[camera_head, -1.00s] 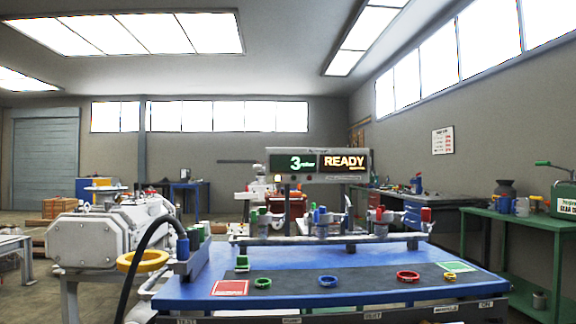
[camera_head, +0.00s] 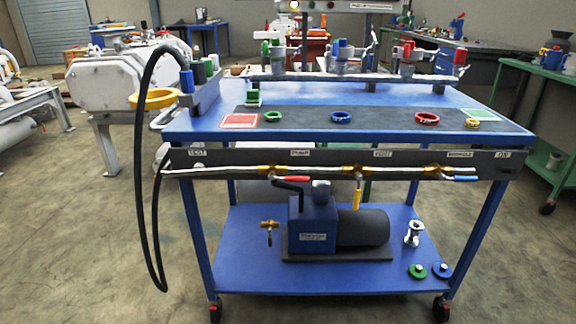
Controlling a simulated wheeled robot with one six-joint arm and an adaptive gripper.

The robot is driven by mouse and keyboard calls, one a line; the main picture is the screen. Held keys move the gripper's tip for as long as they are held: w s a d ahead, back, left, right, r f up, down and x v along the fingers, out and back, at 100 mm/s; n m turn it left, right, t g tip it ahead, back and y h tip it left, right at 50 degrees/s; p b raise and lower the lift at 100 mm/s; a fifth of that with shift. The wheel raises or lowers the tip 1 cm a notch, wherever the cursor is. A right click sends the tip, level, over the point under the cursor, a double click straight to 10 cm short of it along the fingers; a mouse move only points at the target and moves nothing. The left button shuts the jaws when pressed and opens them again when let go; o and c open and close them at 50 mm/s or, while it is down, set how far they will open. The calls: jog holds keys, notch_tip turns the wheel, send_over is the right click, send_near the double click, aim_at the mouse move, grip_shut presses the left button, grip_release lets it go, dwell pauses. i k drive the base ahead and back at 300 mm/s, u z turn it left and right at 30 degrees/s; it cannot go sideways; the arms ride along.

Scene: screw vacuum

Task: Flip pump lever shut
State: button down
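The red-handled lever (camera_head: 292,179) sits below the label that seems to read PUMP (camera_head: 300,154), on the pipe (camera_head: 230,171) along the front rail of the blue cart. Its handle lies about level, in line with the pipe. A yellow-handled lever (camera_head: 357,197) hangs straight down below the middle label. A blue-handled lever (camera_head: 464,178) lies level at the right end. The blue pump (camera_head: 314,222) with its dark motor (camera_head: 362,227) stands on the lower shelf, below the red lever. My gripper is not in view.
A black hose (camera_head: 153,200) loops down at the cart's left side. The cart top holds coloured rings, including a red one (camera_head: 427,118), and a row of valves. A white fitting (camera_head: 413,233) and green and blue discs lie on the lower shelf (camera_head: 235,262). Floor in front is clear.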

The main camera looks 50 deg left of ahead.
aim_at(272, 176)
jog(key=u, duration=2.05)
jog(key=i, duration=0.5)
jog(key=u, duration=0.05)
